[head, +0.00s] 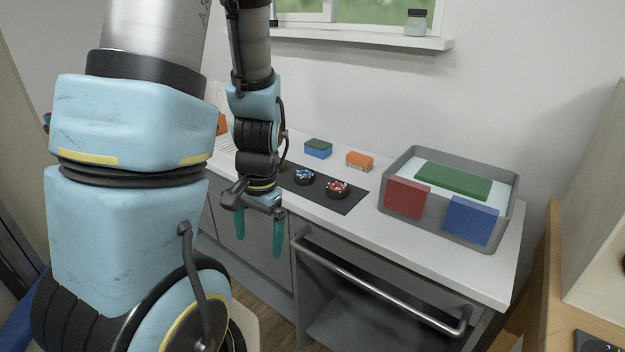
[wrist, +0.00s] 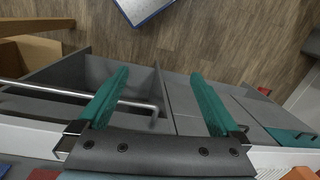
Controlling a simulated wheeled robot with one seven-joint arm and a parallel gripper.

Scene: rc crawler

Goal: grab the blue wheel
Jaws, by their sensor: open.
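The blue wheel (head: 304,176) lies on a dark mat (head: 352,200) on the white counter in the head view. A red wheel (head: 337,189) lies on the mat just to its right. My gripper (head: 258,236) hangs in front of the counter, to the left of and lower than the blue wheel in the picture, apart from it. Its two teal fingers point down and are spread, with nothing between them. In the wrist view the open fingers (wrist: 158,100) face the floor and the cabinet fronts; the blue wheel is not seen there.
A grey bin (head: 400,160) with red, blue and green panels stands at the counter's right. A green-and-blue sponge (head: 318,149) and an orange sponge (head: 359,161) lie behind the mat. A metal rail (head: 380,290) runs along the cabinet front. A jar (head: 416,22) stands on the windowsill.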

